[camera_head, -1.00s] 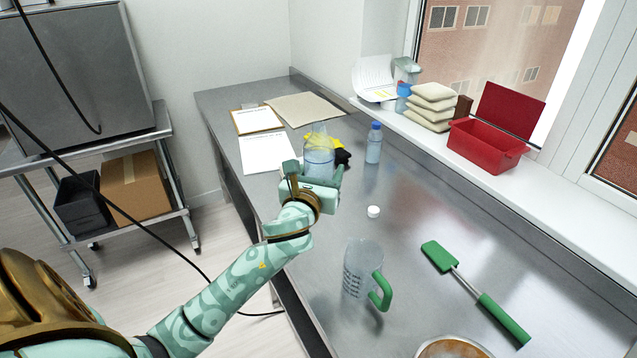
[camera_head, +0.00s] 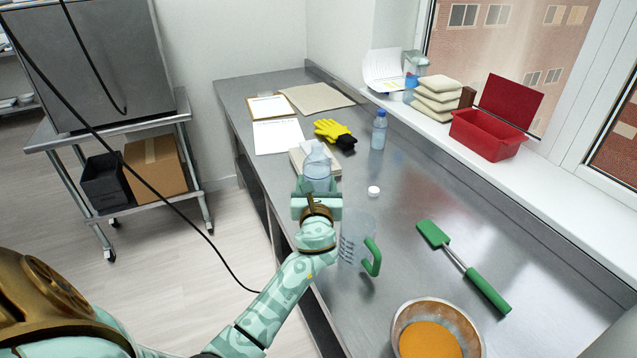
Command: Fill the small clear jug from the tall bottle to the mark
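My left gripper (camera_head: 317,190) is shut on a clear bottle (camera_head: 317,160) with a narrowing top and pale bluish liquid inside. The bottle looks about upright, and the gripper hides its lower part. I cannot tell whether its base touches the table. The small clear jug (camera_head: 354,246), with dark printed marks and a green handle (camera_head: 373,258), stands just nearer than the bottle, to its right. My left wrist partly overlaps the jug's left side. I see no liquid in it. A small white cap (camera_head: 374,191) lies on the table beyond the jug. My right gripper is not in view.
A blue-capped bottle (camera_head: 378,130) and yellow-black gloves (camera_head: 335,132) are farther back. A bowl with orange contents (camera_head: 396,326) stands at the near edge, and a green spatula (camera_head: 462,264) lies right. A red box (camera_head: 486,137) sits on the sill. The table right of the cap is clear.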

